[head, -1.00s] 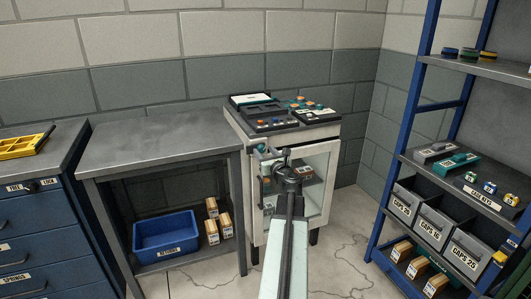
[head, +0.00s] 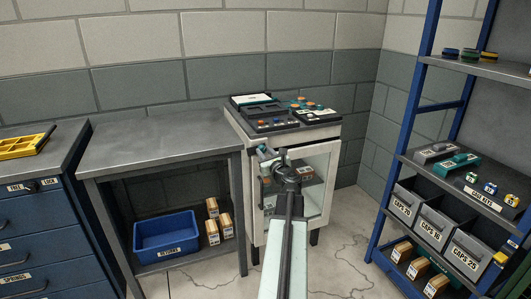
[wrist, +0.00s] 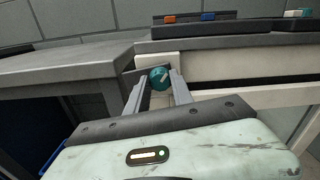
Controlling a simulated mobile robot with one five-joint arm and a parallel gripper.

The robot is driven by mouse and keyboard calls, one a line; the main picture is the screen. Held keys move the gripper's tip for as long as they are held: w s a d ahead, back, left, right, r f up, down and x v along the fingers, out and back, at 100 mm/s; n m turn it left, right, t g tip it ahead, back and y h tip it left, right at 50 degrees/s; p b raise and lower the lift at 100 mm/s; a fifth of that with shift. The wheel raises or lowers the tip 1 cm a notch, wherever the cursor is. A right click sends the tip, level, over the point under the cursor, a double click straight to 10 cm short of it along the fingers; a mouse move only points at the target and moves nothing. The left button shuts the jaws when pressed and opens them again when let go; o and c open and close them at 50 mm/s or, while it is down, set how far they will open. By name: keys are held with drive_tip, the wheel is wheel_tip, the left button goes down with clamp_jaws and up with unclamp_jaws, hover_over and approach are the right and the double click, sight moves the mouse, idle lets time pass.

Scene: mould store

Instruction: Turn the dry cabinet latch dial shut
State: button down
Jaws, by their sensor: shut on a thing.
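The dry cabinet (head: 331,170) is a pale cabinet with a glass door, standing right of the grey bench. Its latch dial is a round teal knob with a pale line across its face. In the wrist view the dial (wrist: 159,77) sits between the two grey fingers of my gripper (wrist: 158,88), which is shut on it. The pale line is slanted, rising to the right. In the head view my gripper (head: 266,153) is at the upper left of the cabinet front, and my arm hides part of the door.
Trays with small parts (head: 262,117) lie on the cabinet top. The grey bench (head: 160,143) stands close on the left, with a blue bin (head: 165,238) below. A blue-framed rack (head: 428,100) stands at the right. Floor between cabinet and rack is clear.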

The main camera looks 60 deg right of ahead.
drive_tip(key=n, duration=0.8)
drive_tip(key=shift+a+f, duration=0.1)
drive_tip(key=n, duration=0.4)
drive_tip(key=shift+f+n, duration=0.1)
drive_tip(key=shift+n, duration=2)
drive_tip(key=c, duration=1.1)
unclamp_jaws()
drive_tip(key=shift+a, duration=0.1)
